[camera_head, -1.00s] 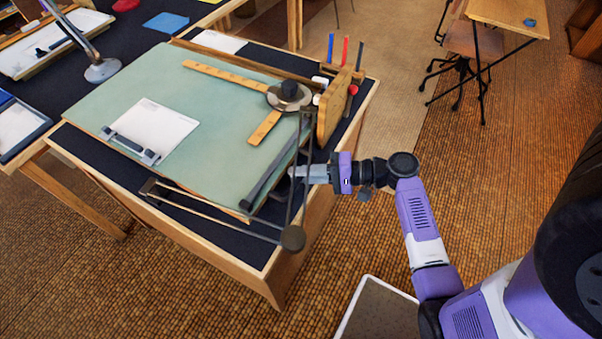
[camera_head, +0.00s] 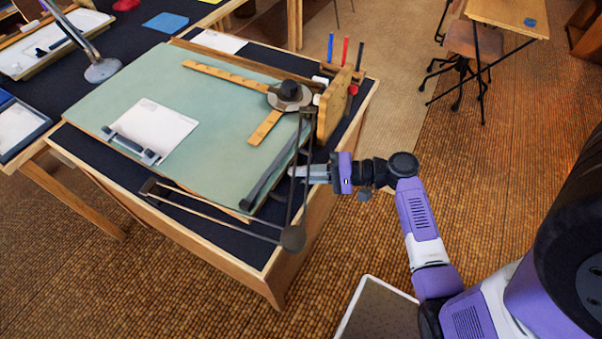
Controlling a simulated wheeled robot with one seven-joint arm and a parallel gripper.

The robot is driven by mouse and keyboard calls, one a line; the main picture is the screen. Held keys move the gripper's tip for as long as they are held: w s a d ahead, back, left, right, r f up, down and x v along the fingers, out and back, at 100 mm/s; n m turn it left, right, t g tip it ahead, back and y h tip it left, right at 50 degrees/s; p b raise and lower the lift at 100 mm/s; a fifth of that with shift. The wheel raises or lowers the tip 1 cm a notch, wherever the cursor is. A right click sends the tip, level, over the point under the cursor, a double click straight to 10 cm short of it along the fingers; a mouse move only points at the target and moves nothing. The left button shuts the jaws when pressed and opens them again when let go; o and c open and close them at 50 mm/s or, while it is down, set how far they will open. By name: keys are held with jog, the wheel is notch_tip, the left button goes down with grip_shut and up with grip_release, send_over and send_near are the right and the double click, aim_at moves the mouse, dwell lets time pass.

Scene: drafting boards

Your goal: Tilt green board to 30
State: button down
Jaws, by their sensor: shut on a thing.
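The green board (camera_head: 215,130) lies on a dark-topped wooden table, its surface slightly raised above the table top. A white sheet (camera_head: 153,128) with a grey clip bar sits on its left part. A wooden drafting ruler with a round dark head (camera_head: 289,95) lies across its right part. My gripper (camera_head: 300,172) is at the board's right side, beside the dark metal linkage and the dark strip along the board's edge. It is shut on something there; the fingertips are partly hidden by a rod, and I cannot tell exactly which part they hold.
A wooden block (camera_head: 333,108) and a holder with several coloured pens stand at the table's right edge. A rod frame with a round dark weight (camera_head: 292,239) juts over the front edge. A lamp base (camera_head: 102,70) stands on the dark table behind. Open floor lies to the right.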

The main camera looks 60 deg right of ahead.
jog(key=shift+d+r+p, duration=0.1)
jog(key=shift+r+p, duration=0.55)
jog(key=shift+r, duration=0.1)
jog(key=d+r+m+t+y+p, duration=0.1)
jog(key=d+r+m+p, duration=0.3)
jog(key=r+p, duration=0.6)
jog(key=shift+r+m+t+y, duration=0.4)
jog(key=shift+r+m+t, duration=0.1)
jog(key=shift+r, duration=0.85)
jog(key=shift+d, duration=0.1)
jog(key=c, duration=1.4)
grip_release()
jog(key=b+v, duration=0.1)
jog(key=v, duration=0.6)
jog(key=shift+s+d+b, duration=0.2)
jog(key=shift+s+b, duration=0.15)
jog(key=shift+b, duration=0.05)
